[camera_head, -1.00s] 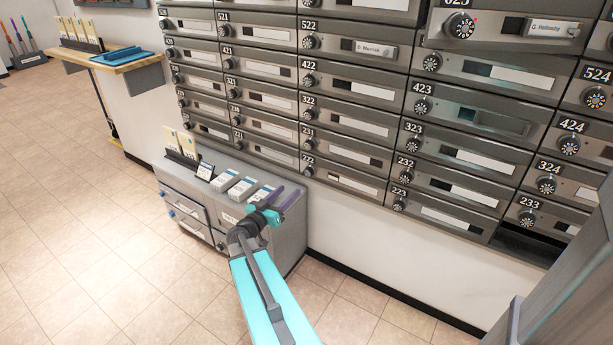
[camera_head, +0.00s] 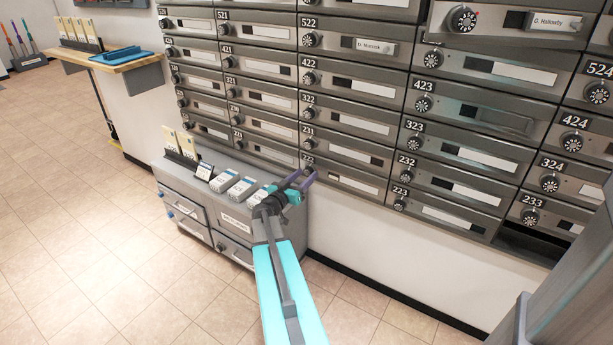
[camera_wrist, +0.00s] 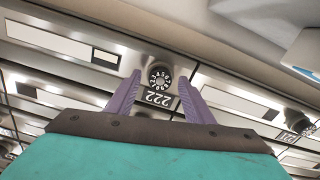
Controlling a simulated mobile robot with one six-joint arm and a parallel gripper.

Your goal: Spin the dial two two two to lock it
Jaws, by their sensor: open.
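Box 222 (camera_head: 345,183) is in the bottom row of the mailbox wall, with its grey front flush with its neighbours. In the head view my gripper and arm partly cover its label and dial. In the wrist view the round black dial (camera_wrist: 160,77) with white marks shows upside down above the 222 label (camera_wrist: 158,98). My gripper (camera_head: 304,181) has purple fingers and is open, close in front of the box. In the wrist view its fingertips appear on either side of the dial; I cannot tell whether they touch it.
A grey cabinet (camera_head: 236,224) with small boxes on top stands below the mailboxes, left of my gripper. Box 223 (camera_head: 440,216) is to the right. Open tiled floor (camera_head: 120,270) lies at the left. A wooden shelf (camera_head: 120,62) is at the back left.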

